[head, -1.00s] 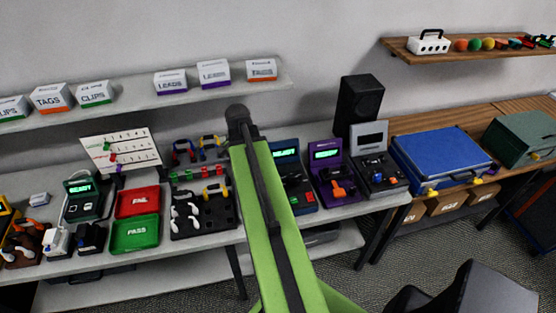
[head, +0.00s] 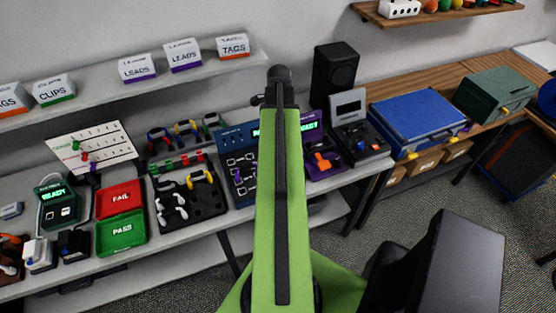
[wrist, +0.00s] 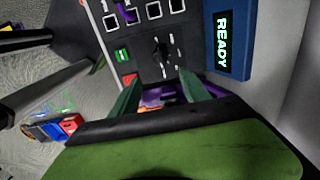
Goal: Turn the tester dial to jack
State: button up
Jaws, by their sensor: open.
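The blue tester (head: 236,150) stands on the bench in the head view, its right side hidden behind my arm. In the wrist view its READY screen (wrist: 224,45) is lit at the upper right. The tester dial (wrist: 163,53) is a dark knob with white marks around it on the black panel. My gripper (wrist: 160,92) is open and empty; its two green fingers are just below the dial in the wrist view. I cannot tell whether either finger touches the panel. In the head view my gripper is hidden by the arm.
A green button (wrist: 122,55) and a red button (wrist: 129,79) lie left of the dial. A purple tester (head: 322,152) with an orange part stands right of the blue one. A green PASS tray (head: 122,232) and red FAIL tray (head: 121,198) are to the left.

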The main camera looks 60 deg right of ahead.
notch_tip(320, 180, down, 12)
jog(key=b, duration=1)
jog(key=shift+f+b, duration=0.15)
jog(key=shift+b, duration=0.15)
jog(key=shift+c, duration=0.4)
grip_shut()
